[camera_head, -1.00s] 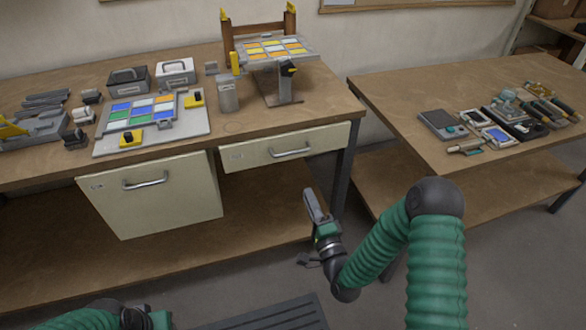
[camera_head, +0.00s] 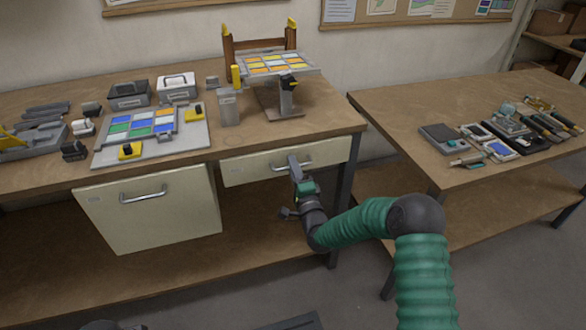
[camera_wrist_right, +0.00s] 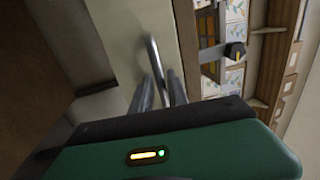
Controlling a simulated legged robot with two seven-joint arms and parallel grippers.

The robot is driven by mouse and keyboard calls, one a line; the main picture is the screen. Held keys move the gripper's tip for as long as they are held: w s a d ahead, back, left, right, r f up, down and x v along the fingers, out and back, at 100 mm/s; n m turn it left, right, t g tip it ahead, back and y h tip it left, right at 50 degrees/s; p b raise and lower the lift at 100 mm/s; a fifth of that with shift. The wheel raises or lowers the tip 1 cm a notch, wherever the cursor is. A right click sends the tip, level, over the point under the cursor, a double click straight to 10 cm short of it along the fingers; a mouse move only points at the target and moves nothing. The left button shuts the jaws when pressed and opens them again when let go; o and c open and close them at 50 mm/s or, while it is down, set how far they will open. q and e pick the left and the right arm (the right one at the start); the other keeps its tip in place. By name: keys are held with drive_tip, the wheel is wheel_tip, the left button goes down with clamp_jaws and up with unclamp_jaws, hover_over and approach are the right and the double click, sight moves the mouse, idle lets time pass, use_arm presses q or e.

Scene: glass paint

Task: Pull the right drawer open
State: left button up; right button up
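The right drawer (camera_head: 250,168) is a cream front under the workbench top, with a metal bar handle (camera_head: 305,161). It looks shut, flush with the bench. My left gripper is not clearly visible; only a dark bit of my left arm shows at the bottom edge.
A larger cream cabinet front (camera_head: 150,215) with its own handle is to the left. A table leg (camera_head: 343,205) stands right of the drawer. The side table (camera_head: 400,110) carries tools.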

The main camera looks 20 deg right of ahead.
clamp_jaws()
drive_tip(key=shift+s+f, duration=0.1)
drive_tip(key=shift+f, duration=0.05)
idle(1.3)
